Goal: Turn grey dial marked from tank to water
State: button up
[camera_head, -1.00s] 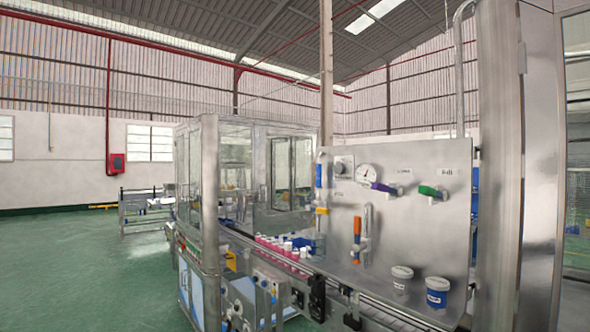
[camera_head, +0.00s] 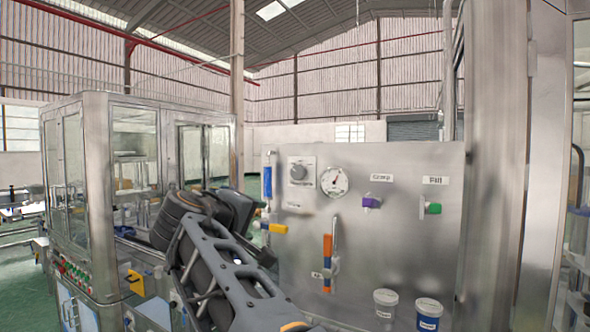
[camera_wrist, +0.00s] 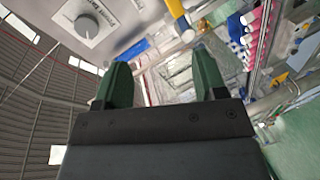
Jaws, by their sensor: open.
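The grey dial (camera_head: 298,172) sits on a pale label plate at the upper left of the steel panel (camera_head: 400,230). In the wrist view the dial (camera_wrist: 87,26) is at the upper left, tilted, with print on its plate too blurred to read. My gripper (camera_wrist: 160,80) shows two green fingers, apart and empty, with the dial off to their left and not touched. In the head view my arm reaches up in front of the panel's left side, and the fingers cannot be made out there.
A glass-walled machine (camera_head: 135,150) is left.

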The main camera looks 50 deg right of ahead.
aim_at(296, 173)
jog(key=s+d+r+m+g+h+p, duration=0.1)
jog(key=s+d+r+m+h, duration=0.15)
jog(key=r, duration=0.65)
jog(key=shift+n+h, duration=0.35)
jog(key=shift+n, duration=0.2)
jog(key=p+x, duration=0.1)
jog(key=x, duration=0.3)
jog(key=p+x, duration=0.2)
jog(key=x, duration=0.3)
jog(key=p+x, duration=0.1)
jog(key=x, duration=0.3)
jog(key=shift+w+d+f, duration=0.2)
jog(key=shift+w+f, duration=0.05)
jog(key=shift+f, duration=0.1)
jog(key=shift+c, duration=0.5)
jog(key=c, duration=0.8)
